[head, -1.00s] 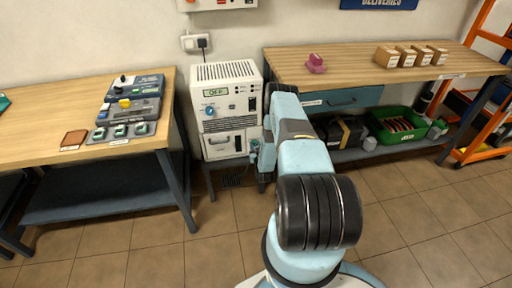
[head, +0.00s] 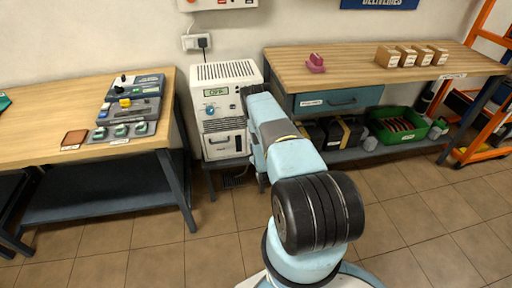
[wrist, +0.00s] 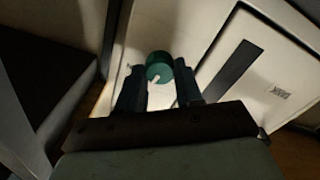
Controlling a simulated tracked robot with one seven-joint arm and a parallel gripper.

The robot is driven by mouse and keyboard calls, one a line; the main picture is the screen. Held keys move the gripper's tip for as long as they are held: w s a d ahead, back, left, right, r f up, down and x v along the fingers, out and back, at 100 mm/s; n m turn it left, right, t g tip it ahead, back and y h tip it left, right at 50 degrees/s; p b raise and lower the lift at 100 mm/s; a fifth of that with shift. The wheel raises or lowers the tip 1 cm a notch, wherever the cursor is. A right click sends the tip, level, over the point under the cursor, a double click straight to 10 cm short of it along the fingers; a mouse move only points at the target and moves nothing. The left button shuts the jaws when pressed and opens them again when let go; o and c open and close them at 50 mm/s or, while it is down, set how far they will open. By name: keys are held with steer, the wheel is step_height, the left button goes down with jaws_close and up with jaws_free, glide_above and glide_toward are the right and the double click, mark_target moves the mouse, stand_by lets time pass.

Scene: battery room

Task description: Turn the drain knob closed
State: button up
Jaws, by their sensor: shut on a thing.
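The drain knob (wrist: 158,60) is a round green knob with a pale pointer mark, on a light panel in the wrist view. My gripper (wrist: 160,74) has its dark fingers on either side of the knob and is shut on it. The pointer slants down and to the left in this view. In the head view the white machine (head: 226,72) stands between two benches, with a small green display and a blue knob (head: 210,110) on its front. My arm hides the drain knob and the gripper there.
A panel with a dark slot (wrist: 228,70) lies right of the knob in the wrist view. The left bench (head: 60,100) holds control boxes; the right bench (head: 350,62) holds a pink object and small boxes. A green crate (head: 375,136) sits on its lower shelf.

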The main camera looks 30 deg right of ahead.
steer(key=n, duration=1.1)
steer(key=shift+a+f, duration=0.25)
steer(key=shift+a, duration=0.05)
steer(key=shift+f+n, duration=0.1)
steer(key=shift+n, duration=0.3)
steer(key=o, duration=0.7)
steer(key=shift+c, duration=0.2)
steer(key=o, duration=0.4)
steer(key=shift+d, duration=0.15)
steer(key=v, duration=1.3)
steer(key=shift+s, duration=0.35)
